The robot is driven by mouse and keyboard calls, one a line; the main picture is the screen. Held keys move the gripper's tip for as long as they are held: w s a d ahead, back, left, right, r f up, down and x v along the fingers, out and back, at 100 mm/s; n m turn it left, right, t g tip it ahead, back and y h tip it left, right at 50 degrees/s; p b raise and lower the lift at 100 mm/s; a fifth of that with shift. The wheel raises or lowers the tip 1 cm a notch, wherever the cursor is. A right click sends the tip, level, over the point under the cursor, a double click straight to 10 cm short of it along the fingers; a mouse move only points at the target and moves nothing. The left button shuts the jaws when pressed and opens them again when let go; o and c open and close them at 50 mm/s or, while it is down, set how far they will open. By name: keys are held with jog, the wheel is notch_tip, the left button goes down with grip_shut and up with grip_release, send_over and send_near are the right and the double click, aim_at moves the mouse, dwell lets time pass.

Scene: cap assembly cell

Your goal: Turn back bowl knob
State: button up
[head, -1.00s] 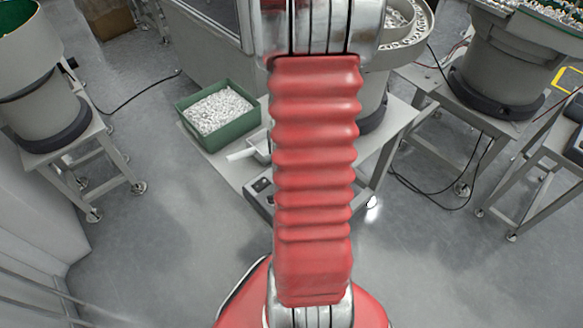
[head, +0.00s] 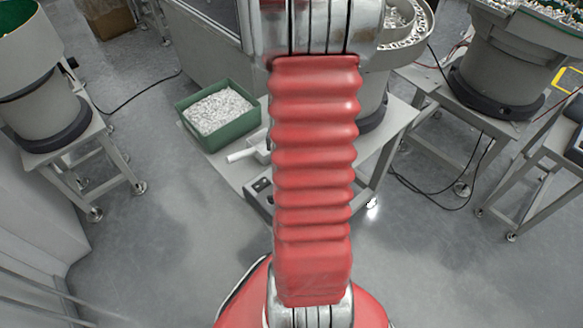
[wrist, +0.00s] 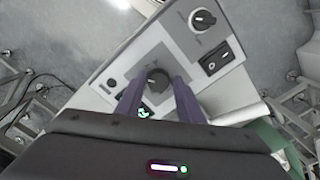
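In the wrist view a pale control box carries a dark round knob (wrist: 157,79) on a grey square plate. The two purple fingers of my gripper (wrist: 159,85) reach down on either side of this knob, with their tips close to it. I cannot tell whether they touch it or stand a little apart. A second dark knob (wrist: 202,19) with a white pointer mark sits farther up the panel, clear of the fingers. In the head view my red arm hides the gripper and most of the control box (head: 262,190).
A rocker switch (wrist: 217,60) and a green-lit display (wrist: 143,112) are on the panel near the fingers. A white cylinder (head: 242,155) and a green bin (head: 218,115) of white parts are beside the box. Floor is open in front of the table.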

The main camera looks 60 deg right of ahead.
jog(key=shift+o, duration=1.3)
jog(key=shift+d, duration=0.1)
jog(key=shift+r, duration=0.2)
jog(key=shift+r, duration=0.2)
notch_tip(320, 180, up, 13)
